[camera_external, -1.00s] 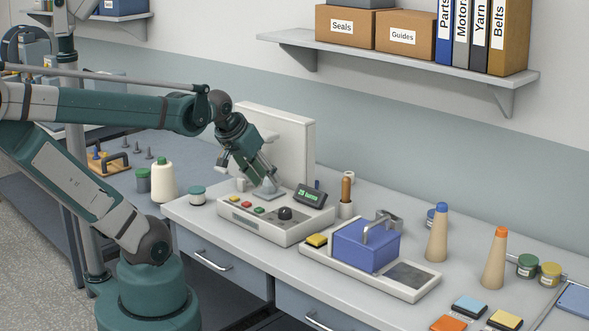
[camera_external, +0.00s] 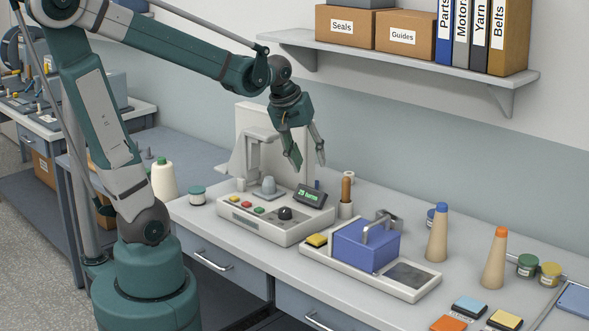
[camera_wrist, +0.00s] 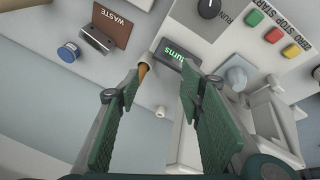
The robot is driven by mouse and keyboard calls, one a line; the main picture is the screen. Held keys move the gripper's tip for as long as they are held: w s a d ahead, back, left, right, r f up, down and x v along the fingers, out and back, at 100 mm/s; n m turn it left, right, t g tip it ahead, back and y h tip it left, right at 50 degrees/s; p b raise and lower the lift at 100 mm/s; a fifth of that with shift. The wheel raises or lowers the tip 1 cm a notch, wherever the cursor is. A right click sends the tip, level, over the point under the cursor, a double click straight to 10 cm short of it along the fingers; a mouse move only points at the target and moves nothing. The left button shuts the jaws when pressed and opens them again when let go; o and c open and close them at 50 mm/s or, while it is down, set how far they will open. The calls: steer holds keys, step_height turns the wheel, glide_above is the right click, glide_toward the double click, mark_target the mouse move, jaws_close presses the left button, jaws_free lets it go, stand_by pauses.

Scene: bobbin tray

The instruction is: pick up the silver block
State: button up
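The silver block (camera_external: 391,220) is a small metallic grey piece behind the blue box with a handle (camera_external: 365,245), which partly hides it. In the wrist view the silver block (camera_wrist: 97,39) lies at the upper left, beside the brown WASTE plate (camera_wrist: 109,22). My gripper (camera_external: 308,160) hangs above the back of the bench, to the left of the silver block and higher. Its fingers are spread wide with nothing between them; the open gripper (camera_wrist: 160,88) also shows in the wrist view.
A machine with buttons and a lit display (camera_external: 309,196) stands below my gripper. A blue-topped jar (camera_wrist: 68,52) is near the silver block. Two cones (camera_external: 437,234) stand right of the blue box.

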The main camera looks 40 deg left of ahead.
steer(key=w+d+f+n+g+p, duration=0.1)
steer(key=w+d+f+n+p, duration=0.2)
steer(key=w+d, duration=0.2)
steer(key=w+d+f+n+g+p, duration=0.2)
steer(key=w+d+f+n+p, duration=0.1)
steer(key=d, duration=0.4)
steer(key=w+d+f+n+g+p, duration=0.1)
steer(key=w+d+f+n+p, duration=0.2)
steer(key=w+d, duration=0.3)
steer(key=shift+w+d+f+y+p, duration=0.1)
steer(key=shift+w+y+p, duration=0.05)
steer(key=shift+w+p, duration=0.3)
steer(key=shift+w+d+f+y+p, duration=0.1)
steer(key=shift+w+y+p, duration=0.05)
steer(key=shift+w+p, duration=0.25)
steer(key=shift+w+d+f+n+g, duration=0.15)
steer(key=shift+d+f+n+g, duration=0.2)
steer(key=shift+f+n, duration=0.1)
steer(key=shift+f, duration=1.25)
steer(key=shift+f, duration=2.6)
steer(key=c, duration=1.2)
